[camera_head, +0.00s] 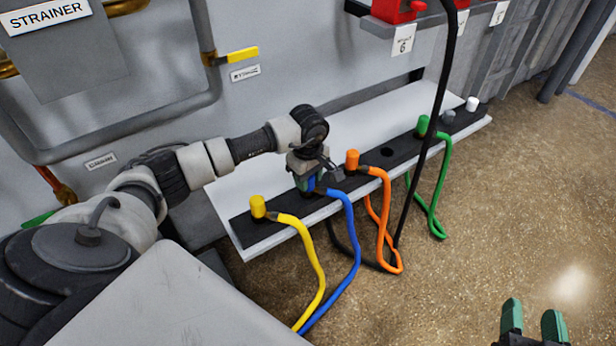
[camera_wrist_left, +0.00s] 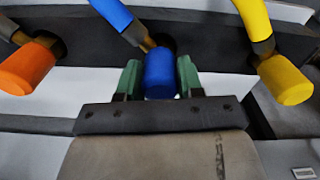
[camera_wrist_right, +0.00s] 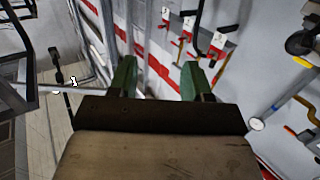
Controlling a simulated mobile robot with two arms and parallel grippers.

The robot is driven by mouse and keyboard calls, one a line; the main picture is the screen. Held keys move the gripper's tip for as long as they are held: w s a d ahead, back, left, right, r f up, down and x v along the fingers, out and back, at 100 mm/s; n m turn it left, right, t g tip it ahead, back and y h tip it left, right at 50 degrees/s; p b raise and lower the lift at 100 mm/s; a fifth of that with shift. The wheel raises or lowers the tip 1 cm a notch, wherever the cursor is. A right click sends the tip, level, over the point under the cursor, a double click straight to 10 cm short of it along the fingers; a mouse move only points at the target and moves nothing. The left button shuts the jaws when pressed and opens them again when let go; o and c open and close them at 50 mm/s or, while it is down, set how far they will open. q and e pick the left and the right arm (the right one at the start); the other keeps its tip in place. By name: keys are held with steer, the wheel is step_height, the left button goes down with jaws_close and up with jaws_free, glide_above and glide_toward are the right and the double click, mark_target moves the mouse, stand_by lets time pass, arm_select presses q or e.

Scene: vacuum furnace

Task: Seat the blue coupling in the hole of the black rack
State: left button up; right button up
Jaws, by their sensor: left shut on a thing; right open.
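The blue coupling (camera_wrist_left: 161,75) with its blue hose (camera_head: 346,235) is between the green fingers of my left gripper (camera_head: 310,183), which is shut on it. In the left wrist view, the gripper (camera_wrist_left: 160,72) holds it at the black rack (camera_wrist_left: 215,45), with a dark hole right by its brass hose end. The rack also shows in the head view (camera_head: 363,172), with the coupling between the yellow and orange ones. My gripper mostly hides it there, and I cannot tell how deep it sits. My right gripper (camera_head: 532,322) is open and empty, away from the rack.
A yellow coupling (camera_head: 258,206), an orange one (camera_head: 352,159) and a green one (camera_head: 422,125) stand in the rack with their hoses hanging down. An empty hole (camera_head: 387,152) lies between orange and green. A black hose (camera_head: 431,140) hangs across the rack.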

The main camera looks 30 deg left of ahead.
steer(key=shift+r, duration=0.2)
arm_select(q)
steer(key=o, duration=1.1)
steer(key=shift+o, duration=0.2)
step_height(320, 180, up, 9)
steer(key=shift+r+p, duration=0.2)
steer(key=shift+p, duration=1.05)
steer(key=shift+r, duration=0.7)
arm_select(e)
steer(key=s+d+f+g+h, duration=0.2)
steer(key=s+f+g, duration=0.2)
steer(key=f+g, duration=0.3)
steer(key=shift+s+d+f, duration=0.2)
steer(key=shift+s+d, duration=0.1)
